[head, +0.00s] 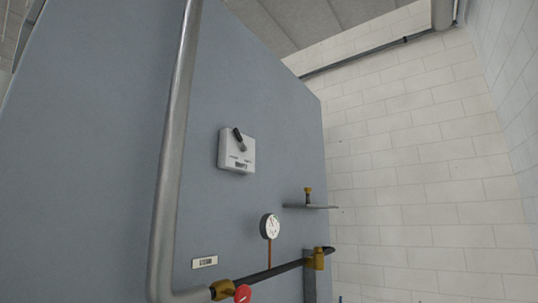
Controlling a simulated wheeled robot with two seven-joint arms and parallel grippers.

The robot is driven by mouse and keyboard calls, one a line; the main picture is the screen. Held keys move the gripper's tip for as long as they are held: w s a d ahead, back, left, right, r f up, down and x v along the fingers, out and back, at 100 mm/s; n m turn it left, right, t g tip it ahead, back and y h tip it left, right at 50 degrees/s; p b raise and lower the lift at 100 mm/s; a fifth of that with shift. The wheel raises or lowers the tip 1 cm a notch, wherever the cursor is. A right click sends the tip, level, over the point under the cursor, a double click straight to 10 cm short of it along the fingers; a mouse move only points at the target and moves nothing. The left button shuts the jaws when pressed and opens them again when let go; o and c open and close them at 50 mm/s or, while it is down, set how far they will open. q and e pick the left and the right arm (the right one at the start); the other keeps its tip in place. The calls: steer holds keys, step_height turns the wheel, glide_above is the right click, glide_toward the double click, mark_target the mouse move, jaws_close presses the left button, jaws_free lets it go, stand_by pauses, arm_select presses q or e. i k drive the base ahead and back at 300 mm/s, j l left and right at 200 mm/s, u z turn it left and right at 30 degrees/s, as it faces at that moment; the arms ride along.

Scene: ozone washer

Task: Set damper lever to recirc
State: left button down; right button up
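In the head view, a small pale box (229,158) is mounted on the blue-grey panel (110,150). A short lever with a black grip (238,135) sits on its face, tilted with the grip up and to the left. Small dark lettering shows on the lower part of the box, too small to read, so I cannot tell which setting the lever is at. Neither of my grippers is in view.
A thick grey pipe (176,150) runs up the panel left of the box. A white block wall (420,150) stands at right.

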mark_target(244, 148)
steer(key=i+l, duration=0.35)
steer(key=l, duration=0.15)
steer(key=i+l, duration=0.3)
steer(key=l, duration=0.2)
steer(key=i+l, duration=0.35)
steer(key=l, duration=0.15)
